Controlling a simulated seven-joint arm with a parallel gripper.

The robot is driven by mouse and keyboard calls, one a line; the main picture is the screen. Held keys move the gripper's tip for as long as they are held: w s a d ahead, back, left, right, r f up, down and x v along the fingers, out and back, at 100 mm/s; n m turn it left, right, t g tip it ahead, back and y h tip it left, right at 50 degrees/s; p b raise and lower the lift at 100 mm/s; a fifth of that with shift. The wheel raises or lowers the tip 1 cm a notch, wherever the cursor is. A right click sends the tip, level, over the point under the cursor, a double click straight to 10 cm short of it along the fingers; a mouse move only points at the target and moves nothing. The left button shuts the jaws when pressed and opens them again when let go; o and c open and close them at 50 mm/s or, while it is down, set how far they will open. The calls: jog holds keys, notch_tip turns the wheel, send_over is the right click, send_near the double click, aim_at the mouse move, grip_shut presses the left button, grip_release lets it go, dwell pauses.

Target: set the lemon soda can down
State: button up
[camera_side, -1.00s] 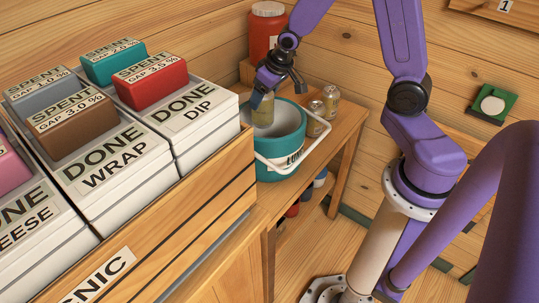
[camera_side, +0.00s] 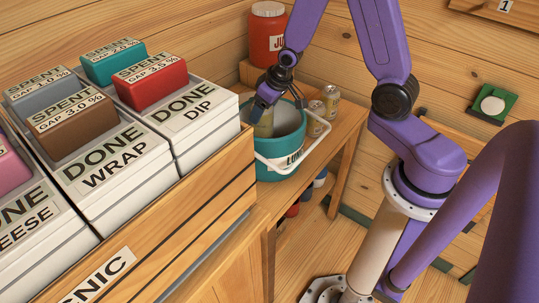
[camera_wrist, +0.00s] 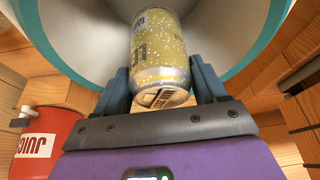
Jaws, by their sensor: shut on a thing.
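The lemon soda can (camera_wrist: 160,50) is yellow with white dots and is held between the fingers of my gripper (camera_wrist: 160,88) in the wrist view. In the side view the can (camera_side: 264,124) is inside the mouth of the teal bucket (camera_side: 285,160), near its left inner wall. My gripper (camera_side: 262,102) is shut on the can from above. The bucket's pale inside and teal rim (camera_wrist: 268,45) surround the can in the wrist view. I cannot tell whether the can touches the bucket's floor; its lower end in the side view is hidden by the rim.
Two similar cans (camera_side: 318,118) stand on the wooden shelf right of the bucket. A red juice jug (camera_side: 267,35) is behind it, also in the wrist view (camera_wrist: 45,145). The bucket's white handle (camera_side: 300,160) hangs in front. A wooden crate of labelled boxes (camera_side: 190,125) stands left.

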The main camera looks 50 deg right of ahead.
aim_at(271, 130)
jog(key=shift+s+a+f+n, duration=0.1)
jog(key=shift+s+a+f, duration=0.1)
jog(key=shift+f, duration=0.3)
jog(key=shift+s+a+f+n, duration=0.1)
jog(key=shift+s+a+f, duration=0.1)
jog(key=shift+f, duration=0.25)
jog(key=shift+s+a+f+n, duration=0.1)
jog(key=shift+s+f, duration=0.1)
jog(key=shift+f, duration=0.3)
jog(key=shift+s+d+r+n+y, duration=0.35)
jog(key=shift+r+n+y, duration=0.15)
jog(key=shift+n, duration=0.4)
jog(key=shift+s+d+r+n+y, duration=0.2)
jog(key=shift+s+r+n+y, duration=0.15)
jog(key=shift+n, duration=0.55)
jog(key=shift+g, duration=0.3)
jog(key=shift+f, duration=0.1)
jog(key=shift+f, duration=2.4)
jog(key=shift+f, duration=0.1)
jog(key=o, duration=1.5)
jog(key=shift+c, duration=0.2)
